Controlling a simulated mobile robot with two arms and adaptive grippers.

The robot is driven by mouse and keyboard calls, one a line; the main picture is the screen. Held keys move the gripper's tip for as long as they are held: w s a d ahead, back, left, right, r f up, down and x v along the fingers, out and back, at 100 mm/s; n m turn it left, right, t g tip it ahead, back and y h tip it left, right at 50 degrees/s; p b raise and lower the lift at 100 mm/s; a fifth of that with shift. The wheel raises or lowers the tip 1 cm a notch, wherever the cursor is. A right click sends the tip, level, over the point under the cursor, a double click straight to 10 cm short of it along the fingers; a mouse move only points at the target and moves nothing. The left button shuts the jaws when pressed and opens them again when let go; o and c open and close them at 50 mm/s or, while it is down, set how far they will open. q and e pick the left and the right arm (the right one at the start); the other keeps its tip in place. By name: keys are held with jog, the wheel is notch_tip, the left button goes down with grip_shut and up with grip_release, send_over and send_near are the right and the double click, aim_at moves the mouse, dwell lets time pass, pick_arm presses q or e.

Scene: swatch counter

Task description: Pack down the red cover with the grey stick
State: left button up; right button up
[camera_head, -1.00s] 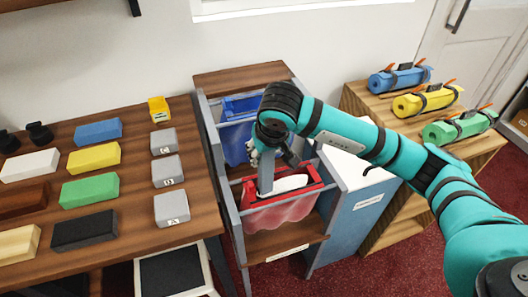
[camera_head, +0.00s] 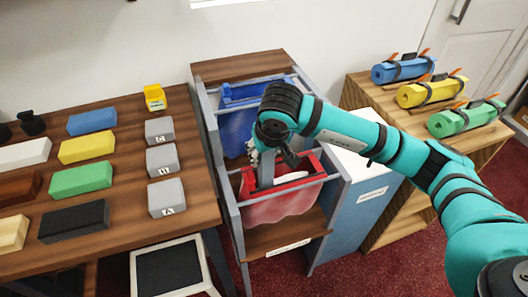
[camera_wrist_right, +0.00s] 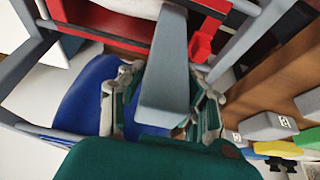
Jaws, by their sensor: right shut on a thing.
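The red cover (camera_head: 312,164) is a red rim with a pale red, see-through bag hanging below it, in the front bay of a grey-railed rack. Something white shows inside the rim. My right gripper (camera_head: 268,150) is above the rim's left part and shut on the grey stick (camera_head: 265,173), which points down inside the rim. In the right wrist view, the gripper (camera_wrist_right: 165,105) has the grey stick (camera_wrist_right: 163,60) between its fingers, with red rim parts (camera_wrist_right: 108,32) behind it. The stick's far end is not clearly seen. My left gripper is out of view.
A blue cover (camera_head: 236,130) hangs in the bay behind. The wooden table (camera_head: 130,200) at left holds coloured blocks and grey lettered blocks (camera_head: 166,197). A blue-sided cabinet (camera_head: 350,225) stands close to the rack's right. Rolled mats (camera_head: 404,72) lie on shelves farther right.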

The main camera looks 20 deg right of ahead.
jog(key=shift+r, duration=0.15)
jog(key=shift+r+p, duration=2.7)
jog(key=shift+r, duration=2.8)
jog(key=shift+f, duration=0.1)
